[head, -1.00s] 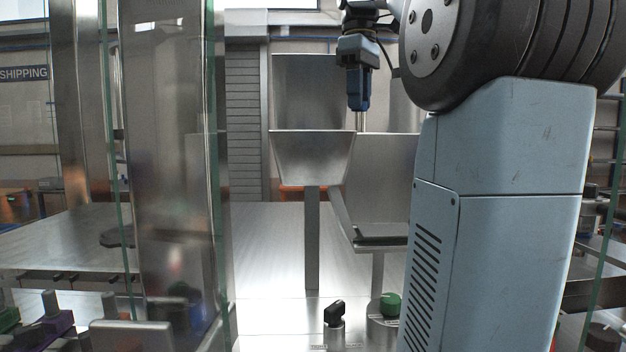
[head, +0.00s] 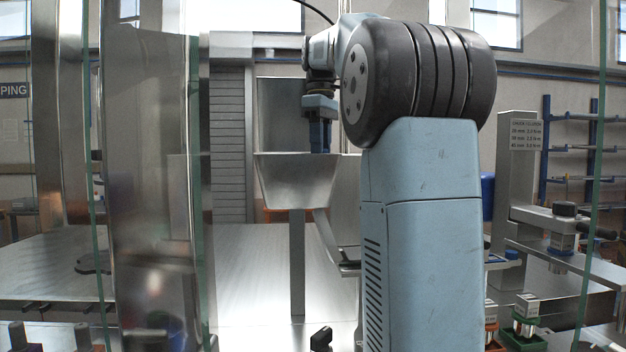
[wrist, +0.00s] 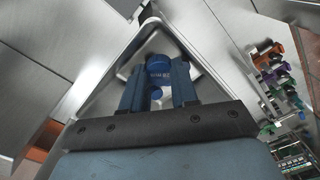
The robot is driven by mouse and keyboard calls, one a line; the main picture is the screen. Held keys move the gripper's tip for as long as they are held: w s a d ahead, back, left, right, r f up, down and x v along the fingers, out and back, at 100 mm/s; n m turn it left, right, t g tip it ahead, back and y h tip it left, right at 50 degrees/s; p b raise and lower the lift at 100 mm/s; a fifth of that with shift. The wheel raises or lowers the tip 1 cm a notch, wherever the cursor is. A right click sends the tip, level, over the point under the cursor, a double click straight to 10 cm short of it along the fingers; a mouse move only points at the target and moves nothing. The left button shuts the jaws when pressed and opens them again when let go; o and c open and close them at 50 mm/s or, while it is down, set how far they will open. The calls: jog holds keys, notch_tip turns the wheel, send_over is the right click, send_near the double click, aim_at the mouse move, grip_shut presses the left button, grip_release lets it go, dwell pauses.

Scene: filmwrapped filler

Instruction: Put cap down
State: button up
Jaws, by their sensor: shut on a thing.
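In the wrist view, my gripper (wrist: 158,78) is shut on a blue cap (wrist: 158,66), which has small dark lettering on it. The cap sits between the two blue fingers. Behind it in that view lies a shiny metal hopper (wrist: 148,28) with sloping walls. In the head view, my gripper (head: 320,140) points down at the rim of the metal hopper (head: 295,178). Its fingertips and the cap are hidden there by the hopper's front wall. I cannot tell whether the cap touches the hopper.
A metal post (head: 297,260) carries the hopper above a bare steel table (head: 245,270). A black knob (head: 321,338) stands at the table's front. Glass panels and a wide metal column (head: 150,170) stand at left. Coloured small parts (wrist: 275,72) show at right in the wrist view.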

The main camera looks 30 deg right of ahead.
jog(key=w+f, duration=0.1)
jog(key=f, duration=0.1)
jog(key=w+f, duration=0.2)
jog(key=f, duration=0.1)
jog(key=w+f, duration=0.1)
jog(key=f, duration=0.2)
jog(key=shift+w+d+f, duration=0.15)
jog(key=shift+d+f, duration=0.05)
jog(key=shift+d, duration=0.1)
jog(key=shift+f, duration=0.6)
jog(key=o, duration=1)
jog(key=shift+r, duration=0.1)
notch_tip(320, 180, up, 13)
dwell(0.5)
